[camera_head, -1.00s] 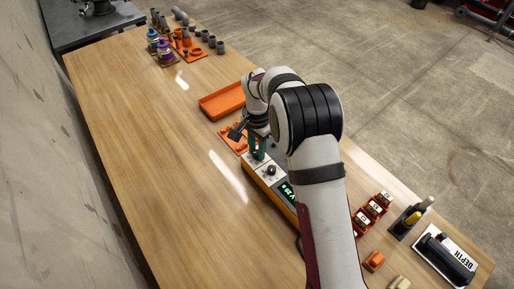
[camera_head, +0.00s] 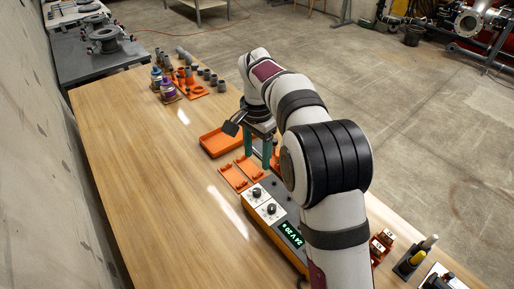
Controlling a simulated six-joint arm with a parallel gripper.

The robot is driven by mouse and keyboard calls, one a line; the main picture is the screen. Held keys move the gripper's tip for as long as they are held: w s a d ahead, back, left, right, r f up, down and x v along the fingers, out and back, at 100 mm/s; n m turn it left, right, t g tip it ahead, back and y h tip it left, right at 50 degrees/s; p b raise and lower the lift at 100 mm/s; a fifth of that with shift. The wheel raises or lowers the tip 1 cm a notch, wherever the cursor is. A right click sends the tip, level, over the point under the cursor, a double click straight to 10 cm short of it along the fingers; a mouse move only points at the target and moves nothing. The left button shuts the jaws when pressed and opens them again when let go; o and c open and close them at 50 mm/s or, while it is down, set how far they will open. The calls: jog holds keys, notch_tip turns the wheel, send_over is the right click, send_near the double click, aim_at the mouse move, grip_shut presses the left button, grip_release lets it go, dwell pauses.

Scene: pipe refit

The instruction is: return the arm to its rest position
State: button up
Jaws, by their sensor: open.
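My gripper (camera_head: 258,152) hangs at the end of my arm, over the middle of the wooden table (camera_head: 140,170). Its two green-tipped fingers point down and stand apart with nothing seen between them. It is above and just beyond the instrument box (camera_head: 275,214) with knobs and a green lit display, next to the orange holders (camera_head: 240,173). My arm reaches up from the lower right and bends over the table. It hides part of the table's right side.
Grey pipe fittings (camera_head: 206,75) and purple-labelled bottles (camera_head: 167,88) stand at the far end. Small orange blocks (camera_head: 381,241) and a dark holder with pens (camera_head: 411,258) are at lower right. The table's left side is clear.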

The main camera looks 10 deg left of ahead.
notch_tip(320, 180, up, 2)
jog(key=shift+r, duration=0.1)
dwell(0.4)
jog(key=s+d+r, duration=0.5)
jog(key=s+d, duration=0.2)
jog(key=s, duration=0.2)
jog(key=s+d+f, duration=0.2)
jog(key=s, duration=0.6)
jog(key=s+d+f+n+y, duration=0.1)
jog(key=s+d, duration=0.1)
jog(key=s, duration=0.6)
jog(key=s+d+f, duration=0.2)
jog(key=s, duration=0.6)
jog(key=shift+d+f+n+y, duration=0.15)
jog(key=shift+f+n+y, duration=0.15)
jog(key=shift+y, duration=0.1)
jog(key=shift+c, duration=0.2)
